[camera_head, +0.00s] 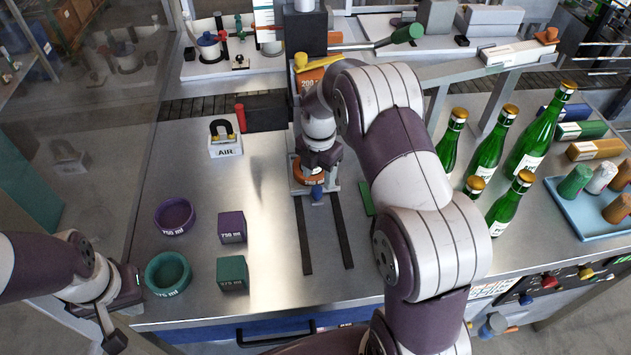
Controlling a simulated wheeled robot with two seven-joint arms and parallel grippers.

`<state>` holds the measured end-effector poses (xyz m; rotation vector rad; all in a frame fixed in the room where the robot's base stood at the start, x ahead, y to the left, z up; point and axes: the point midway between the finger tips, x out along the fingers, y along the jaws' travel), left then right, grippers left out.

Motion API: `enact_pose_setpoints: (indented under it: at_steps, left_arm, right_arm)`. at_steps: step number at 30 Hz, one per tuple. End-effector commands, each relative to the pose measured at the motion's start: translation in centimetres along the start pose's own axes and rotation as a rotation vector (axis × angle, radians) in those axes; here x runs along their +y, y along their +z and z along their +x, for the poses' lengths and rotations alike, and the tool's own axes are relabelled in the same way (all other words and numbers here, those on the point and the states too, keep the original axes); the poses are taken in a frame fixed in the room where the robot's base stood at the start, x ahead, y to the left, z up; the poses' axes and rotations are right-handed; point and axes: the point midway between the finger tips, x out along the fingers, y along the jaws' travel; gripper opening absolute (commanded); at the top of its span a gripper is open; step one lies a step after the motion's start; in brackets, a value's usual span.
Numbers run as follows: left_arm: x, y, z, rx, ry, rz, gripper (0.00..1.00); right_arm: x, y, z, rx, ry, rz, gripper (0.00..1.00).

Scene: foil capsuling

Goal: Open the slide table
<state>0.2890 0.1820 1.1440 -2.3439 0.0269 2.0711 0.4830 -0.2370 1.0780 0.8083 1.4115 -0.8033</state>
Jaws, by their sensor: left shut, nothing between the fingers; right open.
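The slide table (299,187) is a small metal carriage at the far end of two dark parallel rails (305,240), under the capsuling machine's column. An orange round part sits on it, and a blue knob (318,195) shows at its front. My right gripper (317,165) is over the carriage, pointing down; its fingers are mostly hidden against the orange part, and I cannot tell whether they touch it. It is open. My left gripper (114,340) is shut and empty at the lower left, near the table's front left corner, well away from the slide table.
Purple (175,216) and green (168,273) rings and purple (232,227) and green (233,272) blocks stand left of the rails. Several green bottles (488,150) stand right of my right arm. A blue tray (580,210) holds capsules. The rails' front stretch is clear.

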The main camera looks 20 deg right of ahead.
Motion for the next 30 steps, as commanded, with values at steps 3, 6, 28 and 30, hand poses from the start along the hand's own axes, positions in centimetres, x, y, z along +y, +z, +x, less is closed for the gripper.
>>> enact_pose_setpoints:
  at_steps: [3,6,28,30]
  left_arm:
    - [0.0,-0.2,-1.1,0.001,0.0,0.0,0.0]
    - [0.0,-0.2,-1.5,0.001,0.0,0.0,0.0]
    - [0.0,-0.2,-1.6,0.001,0.0,0.0,0.0]
    - [0.0,-0.2,-1.7,0.001,0.0,0.0,0.0]
  right_arm:
    - [-0.1,-0.1,2.1,0.002,-0.004,0.001,0.55]
    - [-0.1,-0.1,3.8,0.001,-0.003,0.002,0.55]
    - [0.0,0.0,5.3,-0.002,0.001,0.005,0.0]
    - [-0.1,-0.1,5.3,-0.002,0.001,0.004,0.0]
